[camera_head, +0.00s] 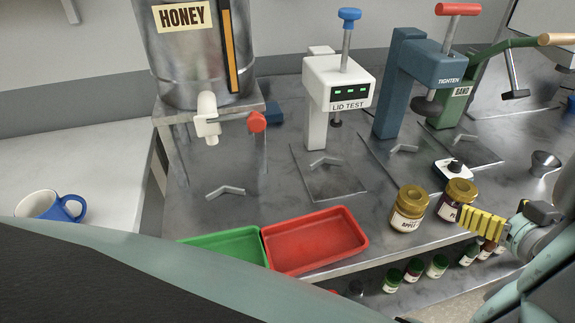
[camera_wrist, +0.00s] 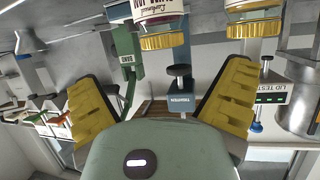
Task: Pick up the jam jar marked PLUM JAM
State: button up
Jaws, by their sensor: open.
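Two glass jars with gold lids stand on the grey metal bench near its front edge in the head view. The right, darker jar (camera_head: 455,197) has a white label starting with P, partly hidden by my gripper. The left jar (camera_head: 408,208) has a label that seems to read APPLE. My gripper (camera_head: 482,222), with yellow fingers, is just right of the dark jar. In the wrist view, which is upside down, my gripper (camera_wrist: 160,82) is open and empty. The dark jar (camera_wrist: 160,25) is ahead between the fingers, and the other jar (camera_wrist: 253,22) is to its right.
A red tray (camera_head: 315,241) and a green tray (camera_head: 225,247) lie left of the jars. The lid tester (camera_head: 337,85), blue tightening press (camera_head: 425,65) and green band press (camera_head: 455,105) stand behind. Small jars (camera_head: 437,266) line a lower shelf.

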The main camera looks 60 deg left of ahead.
aim_at(470, 197)
jog(key=shift+s+p+x, duration=0.2)
jog(key=shift+p+x, duration=1.1)
jog(key=shift+x, duration=3.05)
jog(key=shift+f, duration=0.15)
jog(key=c, duration=1.4)
